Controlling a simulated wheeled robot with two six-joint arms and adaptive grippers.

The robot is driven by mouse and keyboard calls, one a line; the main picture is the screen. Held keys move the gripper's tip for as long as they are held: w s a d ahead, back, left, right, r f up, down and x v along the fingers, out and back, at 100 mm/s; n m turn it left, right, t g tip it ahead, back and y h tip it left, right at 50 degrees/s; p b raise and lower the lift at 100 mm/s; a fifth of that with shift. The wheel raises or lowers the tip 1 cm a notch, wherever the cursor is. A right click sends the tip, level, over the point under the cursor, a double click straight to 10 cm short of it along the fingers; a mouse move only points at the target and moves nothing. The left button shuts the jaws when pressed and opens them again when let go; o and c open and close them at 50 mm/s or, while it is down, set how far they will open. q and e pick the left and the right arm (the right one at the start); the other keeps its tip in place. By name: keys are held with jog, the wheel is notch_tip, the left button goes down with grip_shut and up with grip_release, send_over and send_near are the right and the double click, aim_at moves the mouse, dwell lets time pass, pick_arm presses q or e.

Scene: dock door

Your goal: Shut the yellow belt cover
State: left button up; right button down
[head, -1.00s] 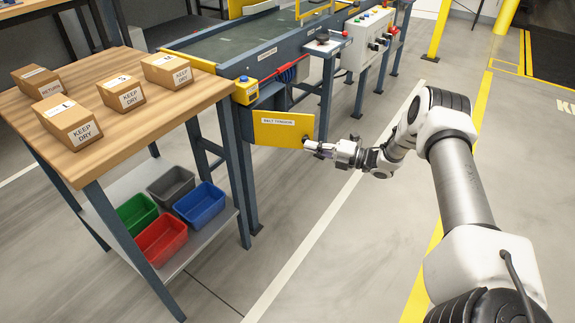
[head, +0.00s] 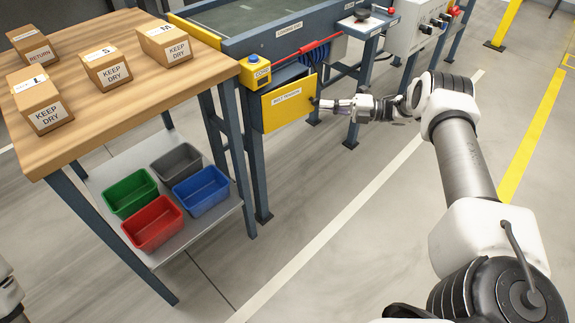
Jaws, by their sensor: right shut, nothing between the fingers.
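The yellow belt cover (head: 288,111) is a flat panel with a white label, at the front end of the conveyor, below the red cord. It stands close to the blue conveyor frame; I cannot tell whether its right edge is flush or a little ajar. My right gripper (head: 319,103) is shut and empty. Its fingertips are at the right edge of the cover, touching it or very near. My left gripper is not in view; only a piece of my left arm shows at the lower left corner.
A wooden table (head: 75,75) with several cartons stands left of the cover. Coloured bins (head: 152,224) sit on its lower shelf. A yellow button box (head: 255,73) is just above the cover. A grey control box (head: 415,28) is further back. The floor in front is clear.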

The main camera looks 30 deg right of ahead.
jog(key=w+b, duration=0.1)
jog(key=w, duration=0.1)
jog(key=w+b, duration=0.1)
jog(key=shift+w+d, duration=0.2)
jog(key=shift+w, duration=0.15)
jog(key=shift+r, duration=0.1)
